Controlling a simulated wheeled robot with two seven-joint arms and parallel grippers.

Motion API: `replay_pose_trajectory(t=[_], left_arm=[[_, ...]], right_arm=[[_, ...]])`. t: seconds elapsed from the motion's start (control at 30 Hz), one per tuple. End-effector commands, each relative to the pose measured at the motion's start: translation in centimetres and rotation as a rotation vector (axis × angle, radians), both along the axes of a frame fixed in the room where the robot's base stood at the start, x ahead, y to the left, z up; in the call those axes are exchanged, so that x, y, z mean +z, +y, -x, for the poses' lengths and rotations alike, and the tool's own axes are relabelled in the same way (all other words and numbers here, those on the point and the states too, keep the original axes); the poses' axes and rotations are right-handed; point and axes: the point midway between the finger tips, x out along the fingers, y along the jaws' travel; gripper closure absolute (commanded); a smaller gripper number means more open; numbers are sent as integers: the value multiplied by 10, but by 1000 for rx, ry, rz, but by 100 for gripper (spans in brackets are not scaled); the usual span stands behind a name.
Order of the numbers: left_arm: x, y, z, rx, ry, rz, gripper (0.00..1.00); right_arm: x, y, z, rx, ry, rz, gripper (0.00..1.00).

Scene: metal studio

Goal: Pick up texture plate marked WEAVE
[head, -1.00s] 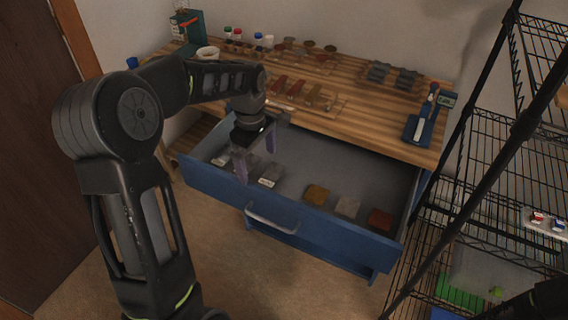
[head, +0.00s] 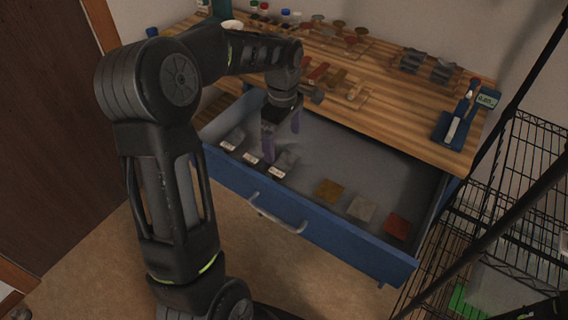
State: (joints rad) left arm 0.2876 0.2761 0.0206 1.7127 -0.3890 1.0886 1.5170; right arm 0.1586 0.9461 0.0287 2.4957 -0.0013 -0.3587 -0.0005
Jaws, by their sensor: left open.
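The open blue drawer (head: 300,217) holds several small texture plates. On the left lie three dark grey plates with white labels: a left one (head: 236,135), a middle one (head: 252,157) and a right one (head: 286,162). The label writing is too small to read, so I cannot tell which is WEAVE. My left gripper (head: 282,144) points down, open and empty, over the right and middle labelled plates. Its near finger partly hides them. My right gripper is not visible.
The wooden worktop (head: 400,122) above the drawer carries sample pieces, jars and a blue scale-like device (head: 453,125). A black wire rack (head: 520,180) stands at the right. The drawer front and handle (head: 278,214) face me. Bare drawer floor lies right of my gripper.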

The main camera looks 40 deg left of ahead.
Motion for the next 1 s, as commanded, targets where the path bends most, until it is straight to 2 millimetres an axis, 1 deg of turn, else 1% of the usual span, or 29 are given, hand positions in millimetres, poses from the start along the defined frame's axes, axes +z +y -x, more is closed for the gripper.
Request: replay_pose_trajectory(t=[0.03,0.1,0.17,0.47,0.57,0.83,0.9,1.0], left_arm=[[-7,0,1,0,5,1,0],[-14,0,1,-1,4,1,0],[-19,0,0,-1,2,0,0],[-21,0,0,-1,0,0,0],[-26,0,0,-1,2,0,0],[-63,-2,0,-1,3,1,0],[-70,-2,0,-1,3,1,0],[-73,-2,0,-1,0,0,0]], right_arm=[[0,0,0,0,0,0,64],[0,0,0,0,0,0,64],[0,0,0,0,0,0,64],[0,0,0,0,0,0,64],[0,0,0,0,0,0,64],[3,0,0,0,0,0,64],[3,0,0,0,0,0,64],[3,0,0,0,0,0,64]])
